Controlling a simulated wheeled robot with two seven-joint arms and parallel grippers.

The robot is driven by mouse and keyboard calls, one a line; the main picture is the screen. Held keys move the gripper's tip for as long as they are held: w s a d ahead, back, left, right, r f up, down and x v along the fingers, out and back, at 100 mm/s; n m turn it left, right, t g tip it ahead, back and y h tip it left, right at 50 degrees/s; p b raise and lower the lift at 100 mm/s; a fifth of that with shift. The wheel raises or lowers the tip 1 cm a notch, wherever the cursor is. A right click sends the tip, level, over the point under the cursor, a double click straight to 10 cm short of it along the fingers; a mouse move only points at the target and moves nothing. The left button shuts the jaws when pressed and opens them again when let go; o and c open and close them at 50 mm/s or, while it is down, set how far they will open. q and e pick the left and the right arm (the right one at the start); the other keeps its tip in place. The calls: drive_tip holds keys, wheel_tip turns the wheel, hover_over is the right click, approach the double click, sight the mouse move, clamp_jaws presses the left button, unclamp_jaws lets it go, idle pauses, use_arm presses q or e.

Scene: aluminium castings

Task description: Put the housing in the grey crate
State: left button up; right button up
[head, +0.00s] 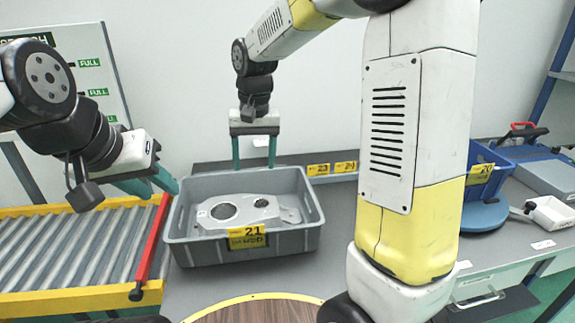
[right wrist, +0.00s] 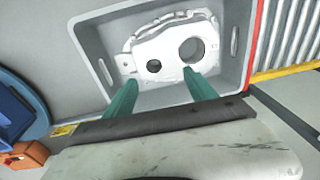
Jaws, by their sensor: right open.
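The housing (head: 242,210) is a pale metal casting with a large round opening and a smaller one. It lies inside the grey crate (head: 181,218), and its lower front is hidden by the crate's front wall. The right wrist view also shows the housing (right wrist: 172,48) within the crate walls (right wrist: 97,62). My right gripper (head: 254,163) is open and empty at the crate's far rim, its teal fingers pointing down. In its wrist view the fingertips (right wrist: 160,76) are apart, with the housing beyond them. My left gripper (head: 164,191) appears open and empty, left of the crate's far left corner.
A roller conveyor (head: 70,250) with yellow rails and a red bar (head: 151,245) stands left of the crate. A blue bin (head: 484,172) and a blue round base (head: 482,217) are at the right. My right arm blocks the table's middle. A round wooden surface (head: 255,312) is in front.

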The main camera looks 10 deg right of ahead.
drive_tip(key=s+d+r+t, duration=0.2)
drive_tip(key=s+d, duration=0.3)
drive_tip(key=s, duration=0.4)
drive_tip(key=s+d+r+t+y, duration=0.1)
drive_tip(key=s+d+r+t, duration=0.2)
drive_tip(key=s, duration=0.6)
drive_tip(key=shift+s+d+r, duration=0.3)
drive_tip(key=shift+d+r, duration=0.7)
drive_tip(key=shift+d, duration=0.4)
